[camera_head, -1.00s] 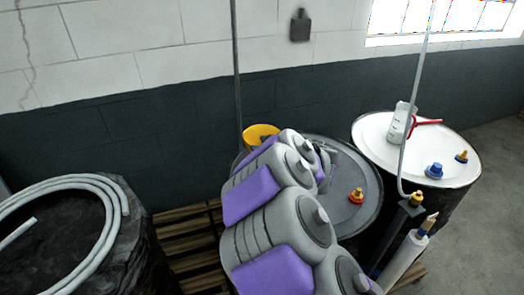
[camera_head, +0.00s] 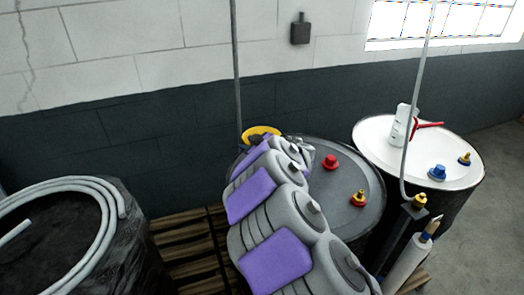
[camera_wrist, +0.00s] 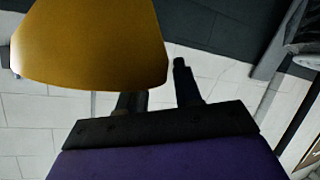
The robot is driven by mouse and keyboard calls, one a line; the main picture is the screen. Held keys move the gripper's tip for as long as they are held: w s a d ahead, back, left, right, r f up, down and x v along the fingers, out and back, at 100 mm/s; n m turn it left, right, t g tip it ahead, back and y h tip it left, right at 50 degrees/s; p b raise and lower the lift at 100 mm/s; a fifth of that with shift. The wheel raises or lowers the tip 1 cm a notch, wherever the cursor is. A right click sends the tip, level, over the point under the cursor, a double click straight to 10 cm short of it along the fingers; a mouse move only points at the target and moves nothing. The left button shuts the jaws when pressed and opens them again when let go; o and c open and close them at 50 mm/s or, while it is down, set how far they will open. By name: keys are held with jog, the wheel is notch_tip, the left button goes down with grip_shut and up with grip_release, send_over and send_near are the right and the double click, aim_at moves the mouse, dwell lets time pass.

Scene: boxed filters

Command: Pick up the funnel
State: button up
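The yellow funnel (camera_head: 262,131) shows behind my arm in the head view, at the far left edge of the dark grey drum. Its lower part is hidden by my arm. In the wrist view the funnel (camera_wrist: 92,45) is large at the upper left and covers the end of one finger. My gripper (camera_wrist: 160,85) has its two dark fingers apart, with the wall visible between them. The other finger stands clear to the right of the funnel. In the head view the gripper is mostly hidden by my arm; I cannot tell whether it touches the funnel.
The grey drum (camera_head: 345,190) carries a red cap (camera_head: 330,162) and a red-yellow cap (camera_head: 360,198). A white-topped drum (camera_head: 380,140) with a bottle (camera_head: 402,124) stands right. A thin pole (camera_head: 236,70) rises beside the funnel. A coiled hose (camera_head: 112,215) lies left.

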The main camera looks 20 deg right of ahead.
grip_shut()
dwell(0.5)
jog(key=shift+r, duration=0.1)
